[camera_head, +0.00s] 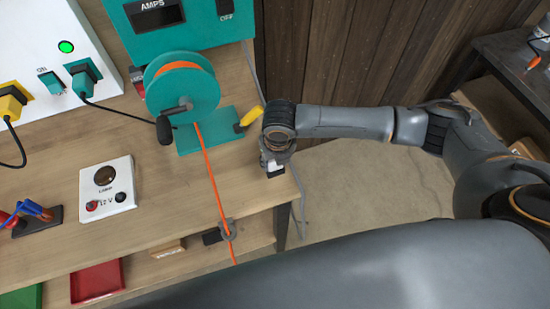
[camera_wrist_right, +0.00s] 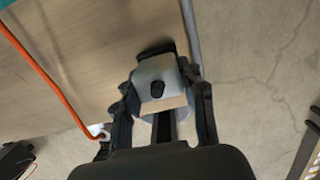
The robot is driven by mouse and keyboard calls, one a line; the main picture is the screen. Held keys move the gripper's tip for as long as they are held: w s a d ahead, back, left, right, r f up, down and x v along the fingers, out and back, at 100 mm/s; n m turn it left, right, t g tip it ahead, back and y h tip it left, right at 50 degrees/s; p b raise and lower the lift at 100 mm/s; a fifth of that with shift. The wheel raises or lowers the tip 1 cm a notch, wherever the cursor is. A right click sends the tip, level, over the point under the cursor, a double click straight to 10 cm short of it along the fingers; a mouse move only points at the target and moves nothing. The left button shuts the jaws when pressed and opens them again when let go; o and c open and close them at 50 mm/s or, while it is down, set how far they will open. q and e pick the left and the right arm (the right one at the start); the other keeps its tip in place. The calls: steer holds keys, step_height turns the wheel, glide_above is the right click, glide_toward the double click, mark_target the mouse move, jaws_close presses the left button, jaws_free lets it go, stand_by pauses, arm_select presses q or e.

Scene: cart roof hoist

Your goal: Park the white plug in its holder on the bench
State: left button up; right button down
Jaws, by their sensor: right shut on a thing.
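My right gripper (camera_head: 272,160) is at the bench's right front corner, seen from above, and is shut on the white plug (camera_wrist_right: 152,72). In the right wrist view, the plug is a pale block with a dark round stub, between the two black fingers of the gripper (camera_wrist_right: 161,98). In the head view, only a little white shows under the gripper. A dark piece (camera_wrist_right: 156,49) shows just beyond the plug; I cannot tell whether it belongs to the holder. Whether the plug touches the bench or its holder is hidden. My left gripper is not in view.
On the bench (camera_head: 150,215) stand a teal reel (camera_head: 183,88) with an orange cord (camera_head: 208,175), a yellow handle (camera_head: 251,115), a white lamp box (camera_head: 108,188) and white and teal panels with plugs. Bare bench lies left of my gripper. The floor (camera_head: 350,185) is right of the edge.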

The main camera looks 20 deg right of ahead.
steer(key=c, duration=0.7)
jaws_free()
step_height(320, 180, up, 12)
steer(key=s, duration=0.1)
steer(key=shift+s, duration=0.4)
steer(key=shift+f, duration=0.1)
